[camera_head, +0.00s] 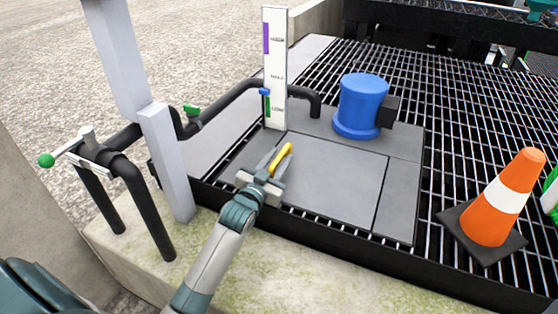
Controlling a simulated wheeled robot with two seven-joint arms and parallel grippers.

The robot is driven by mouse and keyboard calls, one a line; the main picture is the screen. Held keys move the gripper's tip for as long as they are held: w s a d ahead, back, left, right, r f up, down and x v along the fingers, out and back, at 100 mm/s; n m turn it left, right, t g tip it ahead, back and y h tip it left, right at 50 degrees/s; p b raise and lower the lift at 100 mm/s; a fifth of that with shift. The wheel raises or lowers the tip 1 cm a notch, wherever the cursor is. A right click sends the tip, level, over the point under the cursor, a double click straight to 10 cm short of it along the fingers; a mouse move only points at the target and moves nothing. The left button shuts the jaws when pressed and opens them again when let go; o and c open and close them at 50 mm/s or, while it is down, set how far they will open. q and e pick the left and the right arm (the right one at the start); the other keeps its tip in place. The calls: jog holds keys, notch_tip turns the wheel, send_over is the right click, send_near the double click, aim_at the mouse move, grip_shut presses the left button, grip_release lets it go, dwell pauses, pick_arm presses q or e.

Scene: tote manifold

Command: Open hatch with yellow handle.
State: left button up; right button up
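The yellow handle (284,152) stands on the near left part of a flat grey hatch panel (335,178), which lies level with the plates around it. My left gripper (275,161) reaches over the panel's near left corner. Its two fingers look apart, one on each side of the handle's lower end. I cannot tell whether they touch it. The gripper hides the handle's foot. My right gripper is not in view.
A blue motor-like cylinder (361,104) and a white marked post (275,75) stand behind the panel. Black pipes (225,98) and a grey column (165,160) are at left. An orange cone (502,197) stands on the grating (465,125) at right.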

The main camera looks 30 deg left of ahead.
pick_arm(q)
grip_shut()
jog(key=shift+r+p, duration=0.2)
jog(key=shift+p, duration=0.1)
